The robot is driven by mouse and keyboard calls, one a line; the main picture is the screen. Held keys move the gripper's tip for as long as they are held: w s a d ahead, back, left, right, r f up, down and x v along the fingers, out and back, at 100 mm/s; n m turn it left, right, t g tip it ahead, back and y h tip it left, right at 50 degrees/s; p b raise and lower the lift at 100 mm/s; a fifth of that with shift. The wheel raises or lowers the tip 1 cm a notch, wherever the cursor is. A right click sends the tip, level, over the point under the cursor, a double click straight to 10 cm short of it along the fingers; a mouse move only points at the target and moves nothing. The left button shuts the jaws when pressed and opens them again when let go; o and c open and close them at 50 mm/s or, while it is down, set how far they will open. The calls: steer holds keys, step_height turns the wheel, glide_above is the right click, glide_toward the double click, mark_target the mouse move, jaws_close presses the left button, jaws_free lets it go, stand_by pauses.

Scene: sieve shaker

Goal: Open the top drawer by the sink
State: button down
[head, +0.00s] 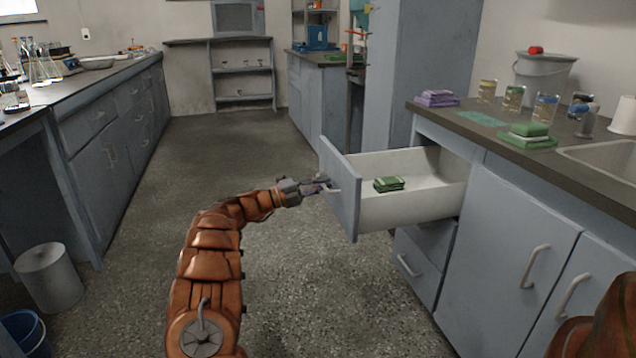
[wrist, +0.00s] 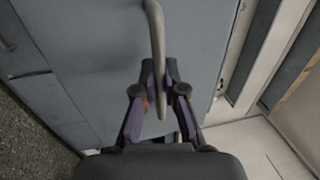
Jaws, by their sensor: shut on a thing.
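The top drawer (head: 405,205) is pulled well out of the cabinet by the sink (head: 605,158). Its blue-grey front (head: 340,190) faces left, and its white inside shows. A small stack of green cloths or sponges (head: 388,184) lies in it. My gripper (head: 325,187) is at the drawer front, shut on the drawer handle. In the wrist view the curved grey handle (wrist: 156,35) runs down between the two fingers (wrist: 160,88). The far part of the handle's grip is partly hidden by the fingers.
A lower drawer (head: 415,265) and cabinet doors (head: 510,260) below are shut. The counter holds purple cloths (head: 436,98), green sponges (head: 528,134), several jars and a bucket (head: 543,80). A bin (head: 48,277) stands at left. The floor (head: 230,150) between the counters is clear.

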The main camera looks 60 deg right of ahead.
steer(key=shift+w+a, duration=0.35)
steer(key=shift+w, duration=0.15)
steer(key=c, duration=1.2)
jaws_free()
steer(key=v, duration=1.2)
